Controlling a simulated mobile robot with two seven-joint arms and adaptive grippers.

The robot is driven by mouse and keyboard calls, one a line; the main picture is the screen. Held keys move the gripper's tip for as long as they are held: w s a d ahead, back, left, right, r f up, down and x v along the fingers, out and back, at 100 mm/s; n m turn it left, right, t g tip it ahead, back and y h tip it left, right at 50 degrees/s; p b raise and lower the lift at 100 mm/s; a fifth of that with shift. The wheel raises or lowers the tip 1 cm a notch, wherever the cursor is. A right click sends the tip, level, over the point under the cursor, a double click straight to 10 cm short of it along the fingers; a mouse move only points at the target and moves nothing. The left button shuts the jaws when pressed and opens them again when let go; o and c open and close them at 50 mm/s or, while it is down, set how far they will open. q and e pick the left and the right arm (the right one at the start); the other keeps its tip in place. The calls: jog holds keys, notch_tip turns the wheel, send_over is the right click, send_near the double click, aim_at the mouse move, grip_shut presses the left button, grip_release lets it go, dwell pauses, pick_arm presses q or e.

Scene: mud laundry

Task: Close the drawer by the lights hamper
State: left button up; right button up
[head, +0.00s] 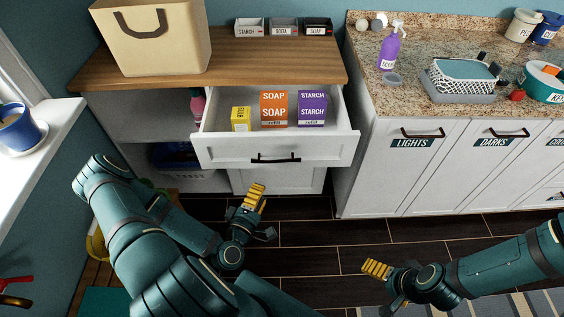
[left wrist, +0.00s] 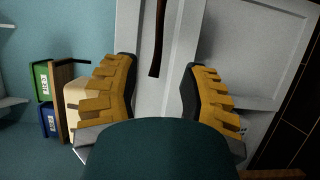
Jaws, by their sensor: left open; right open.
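The white drawer (head: 330,153) beside the lights hamper (head: 385,175) is pulled out under the wooden top. It holds a yellow box (head: 241,119), an orange soap box (head: 273,108) and a purple starch box (head: 312,108). Its dark bar handle (head: 276,160) faces me. My left gripper (head: 257,192) is below and in front of the handle, apparently apart from it. In the left wrist view, its open yellow fingers (left wrist: 161,85) stand on either side of a white front with a dark handle (left wrist: 158,40) between and beyond them. My right gripper (head: 376,270) is open and empty over the floor.
A tan bag (head: 155,38) and small bins (head: 284,27) stand on the wooden top (head: 230,55). Open shelves with a blue basket (head: 175,156) are left of the drawer. The granite counter (head: 400,90) is at right. Dark floor (head: 320,235) is clear between my arms.

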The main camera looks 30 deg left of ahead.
aim_at(275, 162)
pick_arm(q)
jog(key=w, duration=0.4)
jog(key=w+a, duration=0.1)
jog(key=w, duration=0.4)
jog(key=w+a, duration=0.1)
jog(key=w, duration=0.3)
jog(key=shift+w+a+b, duration=0.15)
jog(key=shift+w+b, duration=0.1)
jog(key=shift+b, duration=0.1)
grip_shut()
